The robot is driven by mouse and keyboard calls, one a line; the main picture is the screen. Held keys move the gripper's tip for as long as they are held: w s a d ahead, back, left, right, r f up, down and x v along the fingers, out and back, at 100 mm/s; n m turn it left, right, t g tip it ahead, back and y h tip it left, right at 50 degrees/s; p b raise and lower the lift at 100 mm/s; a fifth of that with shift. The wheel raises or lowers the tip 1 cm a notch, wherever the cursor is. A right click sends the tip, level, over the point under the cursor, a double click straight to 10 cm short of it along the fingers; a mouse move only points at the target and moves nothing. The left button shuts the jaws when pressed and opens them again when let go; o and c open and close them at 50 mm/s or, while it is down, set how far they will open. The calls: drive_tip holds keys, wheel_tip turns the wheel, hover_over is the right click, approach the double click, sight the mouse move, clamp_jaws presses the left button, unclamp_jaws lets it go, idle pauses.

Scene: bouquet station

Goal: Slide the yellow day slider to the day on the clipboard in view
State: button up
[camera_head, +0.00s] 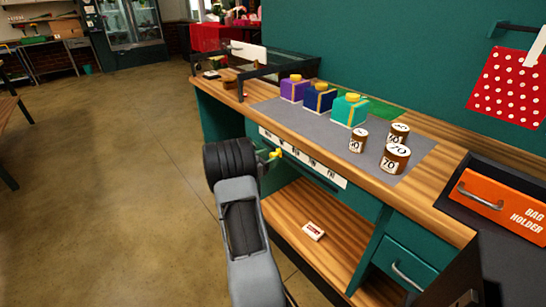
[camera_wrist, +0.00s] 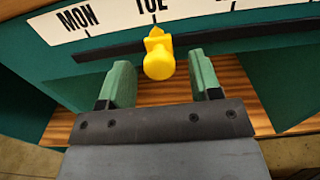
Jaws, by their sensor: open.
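The yellow day slider (camera_wrist: 158,62) shows in the wrist view with its pointer under TUE. The white day strip (camera_wrist: 115,14) carries black day names; MON and TUE are readable in the wrist view. It runs along the bench front in the head view (camera_head: 325,174). My gripper (camera_wrist: 161,66) is open, its two green fingers on either side of the knob with gaps visible. In the head view my gripper (camera_head: 262,157) is at the slider. I cannot make out a clipboard with a readable day.
An orange bag holder (camera_head: 500,200) is at right.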

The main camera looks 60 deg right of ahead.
drive_tip(key=shift+x, duration=1.1)
clamp_jaws()
